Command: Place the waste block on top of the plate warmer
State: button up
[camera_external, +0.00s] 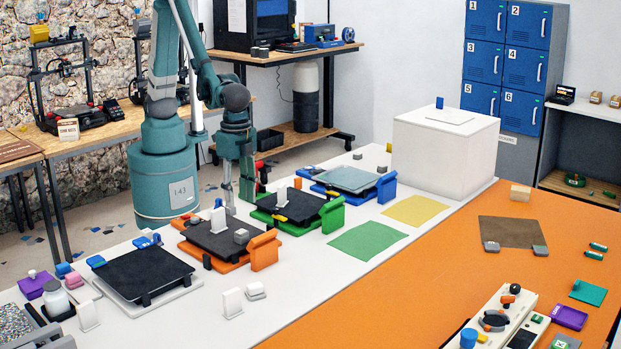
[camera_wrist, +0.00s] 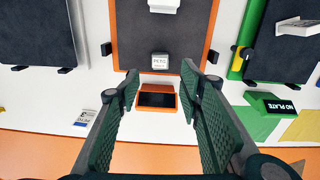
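A small grey block (camera_external: 241,236) sits near the front edge of the dark plate on the orange printer (camera_external: 264,252); in the wrist view this block (camera_wrist: 159,61) has a pale top with small lettering, perhaps "PETG". I cannot tell whether it is the waste block. My gripper (camera_external: 238,196) points down above the back of the printer row, and appears empty. In the wrist view my gripper (camera_wrist: 161,74) has its fingers spread apart, framing the orange printer's front, with nothing between them. No label identifies the plate warmer; I cannot tell which thing it is.
A white part (camera_external: 217,219) stands on the orange printer's plate. A large white box (camera_external: 447,145) stands at the far end. Green (camera_external: 367,240) and yellow (camera_external: 414,210) mats lie flat.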

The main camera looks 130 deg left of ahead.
jog(key=shift+a+r, duration=0.1)
dwell(0.5)
jog(key=s+a+r+t, duration=0.3)
jog(key=s+a+r, duration=0.3)
jog(key=s+r, duration=0.3)
jog(key=s+a+r+t, duration=0.2)
jog(key=s+a+r, duration=0.5)
jog(key=s+r, duration=0.2)
jog(key=s+a+t, duration=0.2)
jog(key=s+a, duration=0.1)
jog(key=s, duration=0.4)
jog(key=shift+s+a+r+m, duration=0.25)
jog(key=shift+s+a+m, duration=0.05)
jog(key=shift+s, duration=0.1)
